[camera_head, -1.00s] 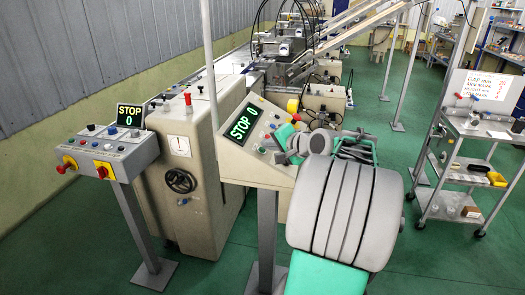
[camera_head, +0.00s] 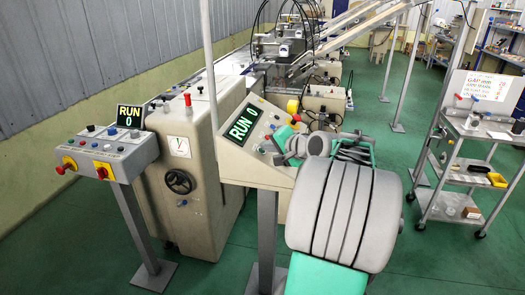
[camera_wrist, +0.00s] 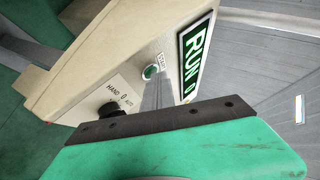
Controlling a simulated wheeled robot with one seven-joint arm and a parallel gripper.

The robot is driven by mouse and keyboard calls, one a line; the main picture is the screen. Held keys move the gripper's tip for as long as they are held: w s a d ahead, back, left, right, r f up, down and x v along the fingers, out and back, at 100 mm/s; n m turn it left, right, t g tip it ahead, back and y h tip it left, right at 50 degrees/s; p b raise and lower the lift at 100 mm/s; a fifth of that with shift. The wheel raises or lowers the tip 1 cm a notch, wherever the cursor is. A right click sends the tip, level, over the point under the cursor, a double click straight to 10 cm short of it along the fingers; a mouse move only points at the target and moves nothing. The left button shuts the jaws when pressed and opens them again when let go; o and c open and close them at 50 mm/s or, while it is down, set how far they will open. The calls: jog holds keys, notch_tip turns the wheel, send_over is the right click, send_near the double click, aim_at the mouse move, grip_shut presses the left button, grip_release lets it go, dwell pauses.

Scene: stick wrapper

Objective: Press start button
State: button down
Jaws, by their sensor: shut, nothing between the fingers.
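The green start button (camera_wrist: 150,72) sits on the slanted beige control panel (camera_wrist: 100,62), under a small label, in the wrist view. My gripper (camera_wrist: 157,82) is shut, with its grey fingertips right at the button's edge; I cannot tell whether they touch it. The panel's display (camera_wrist: 196,58) reads RUN 0 in green, and it shows in the head view too (camera_head: 242,124). In the head view my gripper is at the panel's right part, largely hidden by my own arm, and I cannot make out the start button there.
A black hand/auto knob (camera_wrist: 108,109) is beside the button. A red-and-yellow emergency stop (camera_head: 293,106) is at the panel's top right. A second console (camera_head: 105,150) with a RUN 0 display stands left. A cart (camera_head: 465,180) stands right. Green floor lies open between.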

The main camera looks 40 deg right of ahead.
jog(key=shift+s+d+r+p, duration=0.2)
jog(key=shift+s+r+p, duration=0.1)
jog(key=shift+r+p, duration=0.35)
jog(key=shift+r, duration=0.1)
jog(key=r+p, duration=0.1)
jog(key=s+d+r+p, duration=0.1)
jog(key=r, duration=0.1)
jog(key=s+r+p, duration=0.1)
jog(key=p, duration=0.1)
jog(key=shift+d+r, duration=0.15)
jog(key=shift+d, duration=0.1)
jog(key=shift+w+a, duration=0.1)
dwell(0.6)
